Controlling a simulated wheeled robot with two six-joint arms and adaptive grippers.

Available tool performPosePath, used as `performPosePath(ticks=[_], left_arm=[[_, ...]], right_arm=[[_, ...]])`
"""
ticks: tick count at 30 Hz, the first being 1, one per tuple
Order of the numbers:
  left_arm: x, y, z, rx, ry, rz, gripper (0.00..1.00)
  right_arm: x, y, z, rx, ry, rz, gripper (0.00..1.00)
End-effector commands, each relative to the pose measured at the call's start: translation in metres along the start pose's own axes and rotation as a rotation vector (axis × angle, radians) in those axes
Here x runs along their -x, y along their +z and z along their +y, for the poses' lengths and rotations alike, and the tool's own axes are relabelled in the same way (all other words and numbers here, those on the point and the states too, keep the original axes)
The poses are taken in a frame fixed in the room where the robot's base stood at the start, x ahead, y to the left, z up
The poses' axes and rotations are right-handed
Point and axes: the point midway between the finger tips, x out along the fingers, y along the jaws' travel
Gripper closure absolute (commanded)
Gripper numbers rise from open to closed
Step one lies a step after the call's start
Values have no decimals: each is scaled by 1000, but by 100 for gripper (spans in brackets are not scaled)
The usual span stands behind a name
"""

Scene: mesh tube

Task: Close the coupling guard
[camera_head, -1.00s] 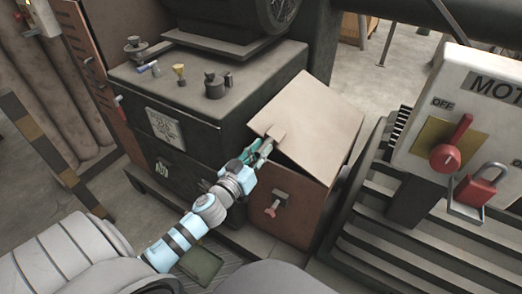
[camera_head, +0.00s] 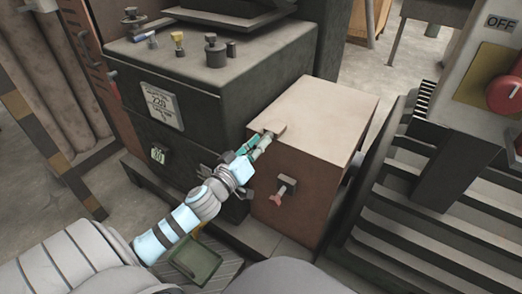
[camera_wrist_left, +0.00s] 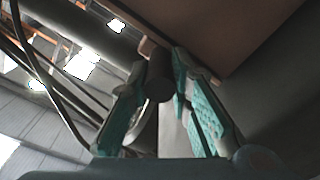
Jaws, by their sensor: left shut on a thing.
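The coupling guard is a rust-brown box (camera_head: 300,183) with a paler tan lid (camera_head: 322,108). The lid now lies level over the box, and I see no dark gap under its edge in the head view. A small tab (camera_head: 277,130) sits at the lid's near left edge. My left gripper (camera_head: 259,146) is at this tab. In the left wrist view my gripper's green-padded fingers (camera_wrist_left: 166,100) are shut on a dark round handle (camera_wrist_left: 158,77) below the lid's edge. A latch with a pinkish-red end (camera_head: 280,195) is on the box's front. My right gripper is not in view.
A dark machine cabinet (camera_head: 205,110) with knobs on top stands left of the guard. A slatted dark frame (camera_head: 405,235) stands right of it. A panel with a red switch (camera_head: 504,94) is at the far right. A green tray (camera_head: 196,260) lies on the floor in front.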

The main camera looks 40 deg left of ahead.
Motion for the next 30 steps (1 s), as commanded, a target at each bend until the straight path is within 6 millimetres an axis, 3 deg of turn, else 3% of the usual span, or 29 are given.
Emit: performPosePath(ticks=[11, 12, 15, 25, 30], left_arm=[[1, 6, -4, 28, -7, -8, 100], [1, 6, -5, 28, -7, -8, 78], [1, 5, -5, 26, -8, -6, 62], [3, 4, -4, 23, -6, -4, 61], [32, 5, -4, 19, -6, -9, 61]], right_arm=[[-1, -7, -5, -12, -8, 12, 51], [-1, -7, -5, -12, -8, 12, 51], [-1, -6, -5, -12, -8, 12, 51], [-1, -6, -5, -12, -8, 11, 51], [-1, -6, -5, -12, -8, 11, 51]])
